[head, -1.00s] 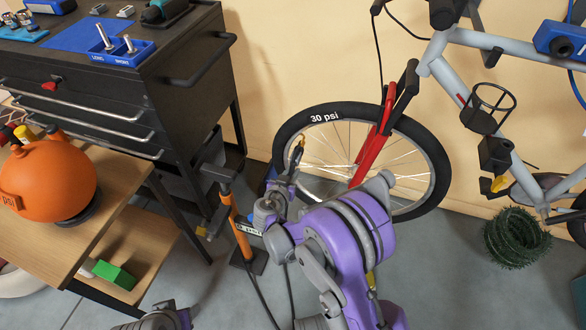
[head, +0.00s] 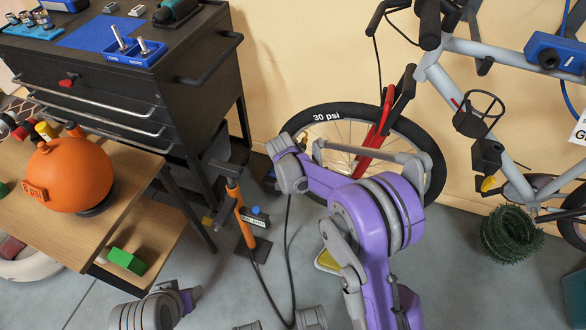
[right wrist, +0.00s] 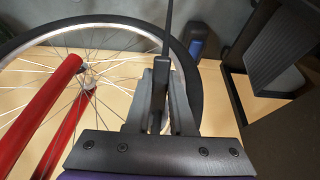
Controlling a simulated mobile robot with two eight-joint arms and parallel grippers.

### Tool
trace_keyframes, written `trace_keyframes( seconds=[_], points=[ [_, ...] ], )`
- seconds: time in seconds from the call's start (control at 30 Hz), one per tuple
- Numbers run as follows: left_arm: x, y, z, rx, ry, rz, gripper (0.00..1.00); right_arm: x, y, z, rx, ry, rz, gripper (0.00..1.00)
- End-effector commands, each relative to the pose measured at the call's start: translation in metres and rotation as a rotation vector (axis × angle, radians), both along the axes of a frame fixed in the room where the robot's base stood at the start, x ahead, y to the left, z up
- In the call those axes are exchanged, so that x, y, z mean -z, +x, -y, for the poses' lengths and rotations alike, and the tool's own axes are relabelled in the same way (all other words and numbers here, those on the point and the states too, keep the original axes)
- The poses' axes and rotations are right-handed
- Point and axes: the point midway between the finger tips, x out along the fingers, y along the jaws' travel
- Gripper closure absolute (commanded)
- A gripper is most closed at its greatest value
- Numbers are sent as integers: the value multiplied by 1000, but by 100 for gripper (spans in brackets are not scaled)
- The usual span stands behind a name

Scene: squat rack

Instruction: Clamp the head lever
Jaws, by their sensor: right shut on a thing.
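In the right wrist view my right gripper (right wrist: 158,110) is shut on a dark pump head (right wrist: 159,78), with a black hose (right wrist: 168,25) running up from it. It is beside the bicycle wheel (right wrist: 20,45), over the rim and spokes. Whether the head is on the valve cannot be told, and the lever's position is not clear. The orange floor pump (head: 242,218) stands upright on the floor. Only a part of my left arm shows at the bottom; its gripper does not.
A black tool cabinet (head: 150,95) and a wooden bench (head: 65,235) with an orange ball (head: 72,177) stand at left. The red fork (right wrist: 38,105) lies left of the fingers. A green coil (head: 511,235) sits on the floor at right.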

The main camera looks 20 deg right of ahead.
Motion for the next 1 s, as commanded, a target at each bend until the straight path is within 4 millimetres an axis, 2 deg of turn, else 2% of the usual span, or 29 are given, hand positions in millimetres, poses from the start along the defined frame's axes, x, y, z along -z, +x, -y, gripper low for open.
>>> trace_keyframes(
  seconds=[0.67,0.7,0.83,0.87,1.0],
  points=[
    [-2,0,0,0,0,1,50,-1,-1,-1,2,36,-56,100],
    [-2,0,0,0,0,1,50,-1,-1,-1,2,36,-56,75],
    [-2,0,0,0,0,1,50,-1,-1,-1,2,35,-55,52],
    [-2,0,0,0,0,1,50,-1,-1,0,2,35,-55,48],
    [-2,0,0,0,0,1,50,-1,-1,0,1,36,-54,48]
  ],
)
